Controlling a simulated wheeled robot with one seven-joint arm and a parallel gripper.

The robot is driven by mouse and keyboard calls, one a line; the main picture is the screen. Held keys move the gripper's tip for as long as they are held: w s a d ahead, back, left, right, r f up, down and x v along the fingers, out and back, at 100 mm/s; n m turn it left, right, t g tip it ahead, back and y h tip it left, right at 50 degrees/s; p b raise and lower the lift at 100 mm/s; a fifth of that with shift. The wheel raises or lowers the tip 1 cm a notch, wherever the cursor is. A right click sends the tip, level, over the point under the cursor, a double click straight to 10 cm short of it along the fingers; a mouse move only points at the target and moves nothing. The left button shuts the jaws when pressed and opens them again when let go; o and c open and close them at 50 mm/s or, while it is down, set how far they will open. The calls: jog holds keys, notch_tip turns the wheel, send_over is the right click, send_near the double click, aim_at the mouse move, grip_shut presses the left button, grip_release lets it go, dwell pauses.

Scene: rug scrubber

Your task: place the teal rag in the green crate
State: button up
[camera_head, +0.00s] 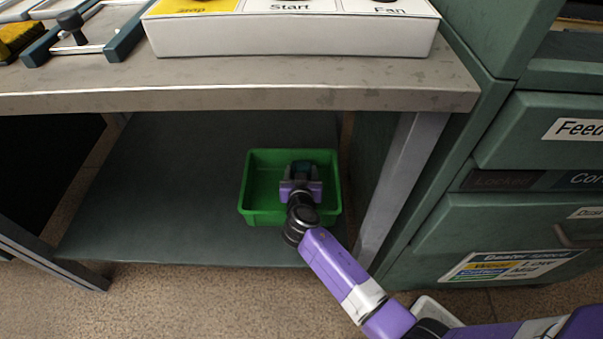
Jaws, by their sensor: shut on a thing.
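The green crate (260,213) stands on the lower shelf under the metal table, near its right leg. My gripper (302,172) reaches over the crate's front rim and is over or inside the crate. It is shut on a small dark teal thing, the teal rag (301,168), of which only a little shows between the fingers. My gripper and wrist hide much of the rag and part of the crate's floor. I cannot tell whether the rag touches the crate's floor.
The table top (330,97) overhangs the shelf (160,180), which is bare left of the crate. A metal leg (399,180) stands close on the right, beside a green drawer cabinet (490,215). A white button box (290,35) sits on the table top.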

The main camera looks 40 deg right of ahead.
jog(key=o, duration=1.3)
jog(key=shift+s+a+f, duration=0.1)
jog(key=shift+s+f, duration=0.1)
jog(key=shift+f, duration=0.25)
jog(key=shift+s+a+f, duration=0.1)
jog(key=shift+s+f, duration=0.1)
jog(key=shift+f, duration=0.2)
jog(key=shift+o, duration=0.2)
jog(key=shift+r+p, duration=0.55)
jog(key=shift+p, duration=0.15)
jog(key=shift+s+a+r+p, duration=0.1)
jog(key=shift+r+p, duration=0.25)
jog(key=shift+p, duration=0.1)
jog(key=p+v, duration=0.2)
jog(key=v, duration=0.9)
jog(key=shift+r+p, duration=0.3)
jog(key=shift+p, duration=0.05)
jog(key=shift+a, duration=0.1)
